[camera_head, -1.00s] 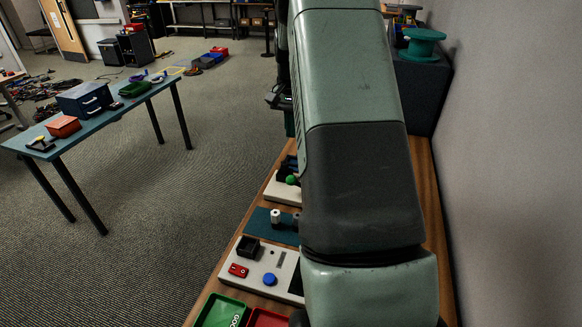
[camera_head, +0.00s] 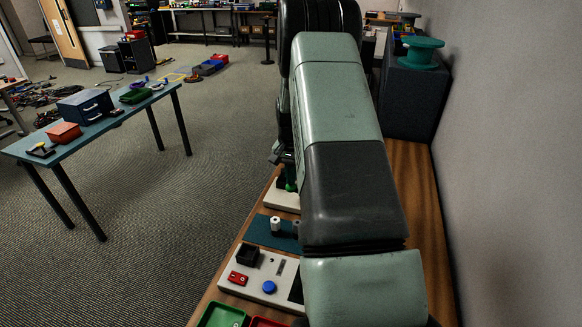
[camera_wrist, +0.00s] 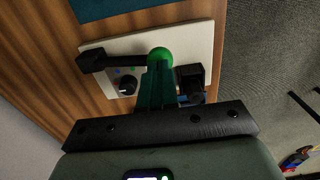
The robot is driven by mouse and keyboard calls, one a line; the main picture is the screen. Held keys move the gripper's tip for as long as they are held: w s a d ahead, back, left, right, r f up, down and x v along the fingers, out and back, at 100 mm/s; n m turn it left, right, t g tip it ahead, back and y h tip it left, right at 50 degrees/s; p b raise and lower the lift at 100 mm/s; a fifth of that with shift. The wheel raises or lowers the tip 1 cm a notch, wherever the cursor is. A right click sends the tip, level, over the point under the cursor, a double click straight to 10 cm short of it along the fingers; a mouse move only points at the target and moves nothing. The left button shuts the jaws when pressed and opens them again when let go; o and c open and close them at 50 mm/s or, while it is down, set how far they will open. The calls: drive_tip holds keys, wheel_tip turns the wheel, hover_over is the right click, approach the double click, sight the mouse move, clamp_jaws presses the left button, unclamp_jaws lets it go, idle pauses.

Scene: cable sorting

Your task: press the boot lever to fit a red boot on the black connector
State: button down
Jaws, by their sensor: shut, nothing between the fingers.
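The boot lever (camera_wrist: 118,60) is a black arm with a green ball on its end, on a white panel (camera_wrist: 205,35) in the wrist view. My gripper (camera_wrist: 160,68) has green fingers, shut and empty, with their tips at the green ball. The tips overlap the ball in the picture; I cannot tell whether they touch it. A black block (camera_wrist: 190,76) stands on the panel right of the fingers, partly hidden by them. I cannot make out the black connector or a red boot. In the head view my arm hides most of this panel (camera_head: 280,197).
A teal mat (camera_head: 262,233) with white cylinders (camera_head: 275,224) lies nearer on the wooden bench. Nearer still is a white panel (camera_head: 250,285) with a black box, a red part and a blue button (camera_head: 269,287). Green (camera_head: 222,315) and red trays are at the front. A wall stands right.

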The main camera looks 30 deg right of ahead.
idle(0.3)
drive_tip(key=f, duration=0.1)
drive_tip(key=w+a+f+g+h, duration=0.1)
drive_tip(key=f, duration=0.1)
drive_tip(key=f+g+h, duration=0.1)
drive_tip(key=shift+w+a+f, duration=0.2)
drive_tip(key=shift+w+f, duration=0.05)
drive_tip(key=shift+f, duration=0.05)
drive_tip(key=shift+a+f, duration=0.1)
drive_tip(key=shift+f, duration=0.3)
drive_tip(key=w+a+v, duration=0.1)
drive_tip(key=v, duration=1.3)
drive_tip(key=shift+w, duration=0.2)
